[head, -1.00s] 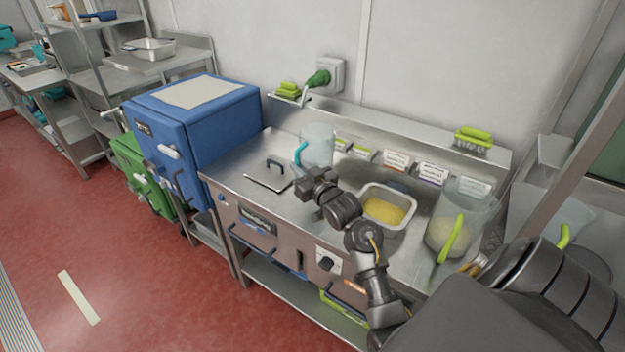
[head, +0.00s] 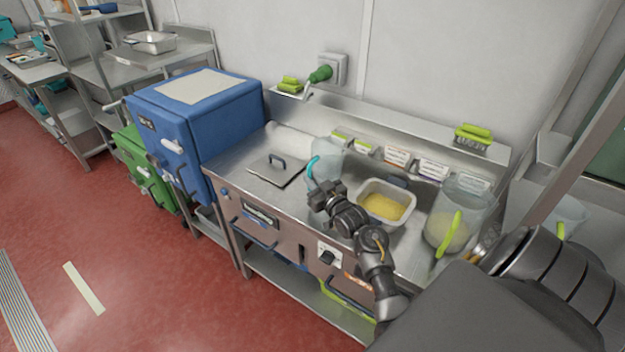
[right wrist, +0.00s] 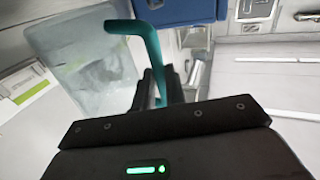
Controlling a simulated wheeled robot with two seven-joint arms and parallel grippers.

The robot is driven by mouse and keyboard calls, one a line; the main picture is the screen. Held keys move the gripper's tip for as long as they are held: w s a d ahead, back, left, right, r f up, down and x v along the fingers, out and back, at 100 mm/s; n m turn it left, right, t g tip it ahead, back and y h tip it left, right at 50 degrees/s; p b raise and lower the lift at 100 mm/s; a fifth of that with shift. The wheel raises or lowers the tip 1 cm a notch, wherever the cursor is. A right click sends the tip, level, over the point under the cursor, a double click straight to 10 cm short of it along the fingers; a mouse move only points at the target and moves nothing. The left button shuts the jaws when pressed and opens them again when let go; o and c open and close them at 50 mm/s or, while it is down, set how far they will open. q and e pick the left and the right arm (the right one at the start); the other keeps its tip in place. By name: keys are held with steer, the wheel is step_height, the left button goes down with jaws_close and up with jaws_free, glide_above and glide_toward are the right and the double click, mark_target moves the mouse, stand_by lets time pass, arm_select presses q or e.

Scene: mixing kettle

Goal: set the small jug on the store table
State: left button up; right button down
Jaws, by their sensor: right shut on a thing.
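The small jug (head: 329,160) is clear with a teal handle. It is upright over the steel counter, just left of the square pan; whether it touches the counter I cannot tell. My right gripper (head: 318,190) is shut on its handle, which shows between the fingers in the right wrist view (right wrist: 150,50). The clear jug body (right wrist: 92,85) is left of the fingers there. Which table is the store table is not marked; a steel table (head: 125,58) with a metal tray on it stands at the far left. My left gripper is not in view.
A square pan (head: 362,206) of yellow contents and a large clear jug (head: 440,215) with a lime handle stand to the right on the counter. A flat lid (head: 268,172) lies left. A blue cabinet (head: 215,125) stands beside the counter. Red floor (head: 60,200) is free at left.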

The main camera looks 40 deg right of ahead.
steer(key=shift+f+b, duration=0.35)
steer(key=shift+f, duration=0.2)
steer(key=shift+s+a, duration=0.1)
